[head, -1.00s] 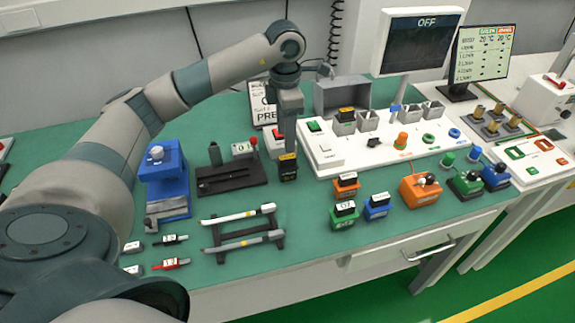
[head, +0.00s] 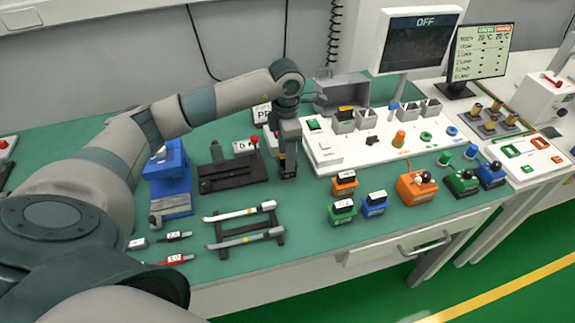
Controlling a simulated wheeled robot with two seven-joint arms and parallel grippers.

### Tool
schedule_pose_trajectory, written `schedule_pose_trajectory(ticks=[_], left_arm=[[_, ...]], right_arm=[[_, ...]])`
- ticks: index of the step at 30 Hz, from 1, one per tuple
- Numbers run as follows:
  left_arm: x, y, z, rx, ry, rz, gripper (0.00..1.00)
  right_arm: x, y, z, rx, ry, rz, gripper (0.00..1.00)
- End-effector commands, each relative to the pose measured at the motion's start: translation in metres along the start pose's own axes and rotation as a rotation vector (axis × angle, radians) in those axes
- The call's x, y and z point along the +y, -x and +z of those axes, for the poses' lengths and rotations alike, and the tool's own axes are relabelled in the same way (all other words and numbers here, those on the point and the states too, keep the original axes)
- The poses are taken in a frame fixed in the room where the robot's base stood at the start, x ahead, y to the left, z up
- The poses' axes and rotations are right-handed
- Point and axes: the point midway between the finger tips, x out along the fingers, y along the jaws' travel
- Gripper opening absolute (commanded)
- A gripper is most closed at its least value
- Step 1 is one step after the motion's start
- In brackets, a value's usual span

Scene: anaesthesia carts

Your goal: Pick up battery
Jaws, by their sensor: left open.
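A small black block with a yellow mark, seemingly the battery (head: 289,174), stands on the green table top behind the pen rack. My left gripper (head: 289,160) points straight down at it, with open fingers reaching down over its upper part. The gripper hides most of the block, and I cannot tell whether the fingers touch it. Another black block with a yellow top (head: 346,109) sits in a grey holder on the white panel. My right gripper is not in view.
The white panel (head: 325,158) with knobs is right of the gripper. Orange (head: 344,189), green (head: 341,217) and blue (head: 375,210) blocks stand front right. A black slotted fixture (head: 232,178) and blue stand (head: 170,175) are left. A rack (head: 247,238) holds two pens in front.

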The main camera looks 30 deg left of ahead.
Motion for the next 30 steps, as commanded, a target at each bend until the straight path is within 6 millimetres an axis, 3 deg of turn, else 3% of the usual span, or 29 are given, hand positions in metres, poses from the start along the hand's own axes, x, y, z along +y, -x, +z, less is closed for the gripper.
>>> schedule_pose_trajectory(ticks=[8, 15, 29, 30], left_arm=[[-0.004, -0.025, 0.003, 0.003, 0.000, -0.004, 0.48], [-0.003, -0.047, 0.002, 0.003, 0.001, -0.001, 0.48], [-0.003, -0.048, 0.002, 0.001, 0.000, -0.001, 0.48], [-0.003, -0.048, 0.002, 0.001, 0.000, -0.001, 0.39]], right_arm=[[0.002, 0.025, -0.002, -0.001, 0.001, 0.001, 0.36], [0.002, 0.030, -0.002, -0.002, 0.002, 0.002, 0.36], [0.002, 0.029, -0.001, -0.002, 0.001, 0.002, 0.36], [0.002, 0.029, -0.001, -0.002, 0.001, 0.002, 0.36]])
